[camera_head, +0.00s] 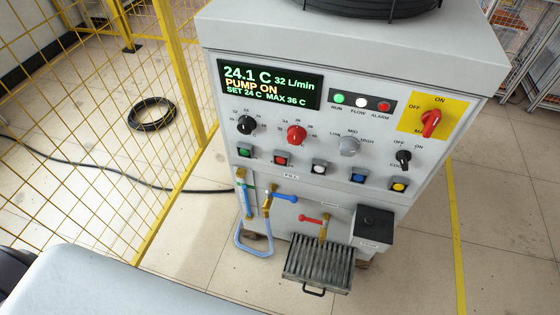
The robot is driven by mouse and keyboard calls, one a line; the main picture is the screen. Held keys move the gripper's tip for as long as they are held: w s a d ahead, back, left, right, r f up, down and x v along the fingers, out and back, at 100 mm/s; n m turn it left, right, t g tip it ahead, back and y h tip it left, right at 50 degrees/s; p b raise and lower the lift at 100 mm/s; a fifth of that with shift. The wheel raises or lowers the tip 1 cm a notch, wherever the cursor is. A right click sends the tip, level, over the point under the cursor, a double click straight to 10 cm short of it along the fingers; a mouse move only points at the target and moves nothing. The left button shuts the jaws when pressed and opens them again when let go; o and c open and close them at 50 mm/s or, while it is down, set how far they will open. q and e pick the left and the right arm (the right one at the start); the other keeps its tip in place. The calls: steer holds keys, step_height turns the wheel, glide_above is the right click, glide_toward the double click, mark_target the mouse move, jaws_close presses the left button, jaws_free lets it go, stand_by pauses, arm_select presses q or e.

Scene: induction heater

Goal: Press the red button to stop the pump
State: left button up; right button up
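The red button (282,159) sits in a dark square mount on the front panel of the light grey machine (300,185). It is second from the left in a row, between a green button (245,150) and a white button (319,167). The display (268,86) above reads "24.1 C", "32 L/min" and "PUMP ON". Neither of my grippers shows in the head view, so their state and their distance from the button are hidden.
Rotary knobs and a red main switch (431,122) sit above the buttons. Blue and red valve handles and a slatted drip tray (319,265) stick out below. A yellow mesh fence (95,130) stands at left. Tiled floor is open at right.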

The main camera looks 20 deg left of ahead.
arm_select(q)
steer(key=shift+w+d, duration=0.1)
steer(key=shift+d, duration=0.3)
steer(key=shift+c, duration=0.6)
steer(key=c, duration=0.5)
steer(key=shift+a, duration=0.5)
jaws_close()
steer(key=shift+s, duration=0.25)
